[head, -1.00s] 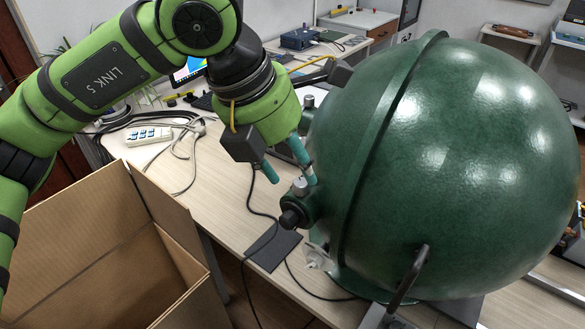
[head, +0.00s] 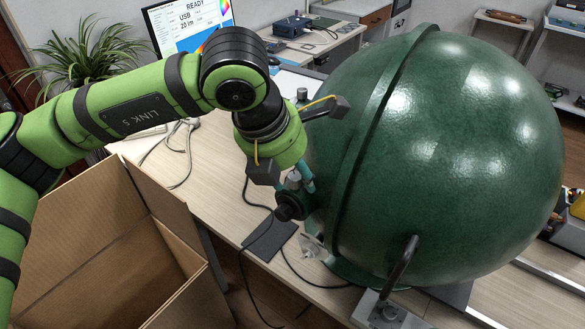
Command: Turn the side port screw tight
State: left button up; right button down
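The large dark green integrating sphere (head: 465,150) stands on the bench at the right, with a raised rim down its left part. Low on its left side is the dark side port (head: 289,207), with a small grey screw head (head: 293,178) on top. My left gripper (head: 293,185) points down over the port from above. Its two teal fingertips are apart, one on each side of the screw head. Whether they touch or grip it is hard to tell at this size, and the gripper body partly hides it. My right gripper is not in view.
An open cardboard box (head: 100,245) stands in front of the bench at the left. A clear fitting (head: 314,247) and a dark pad (head: 270,238) are below the port. A clamp with a black handle (head: 400,268) stands front right. A monitor (head: 190,28) and plant are behind.

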pick_arm(q)
grip_shut()
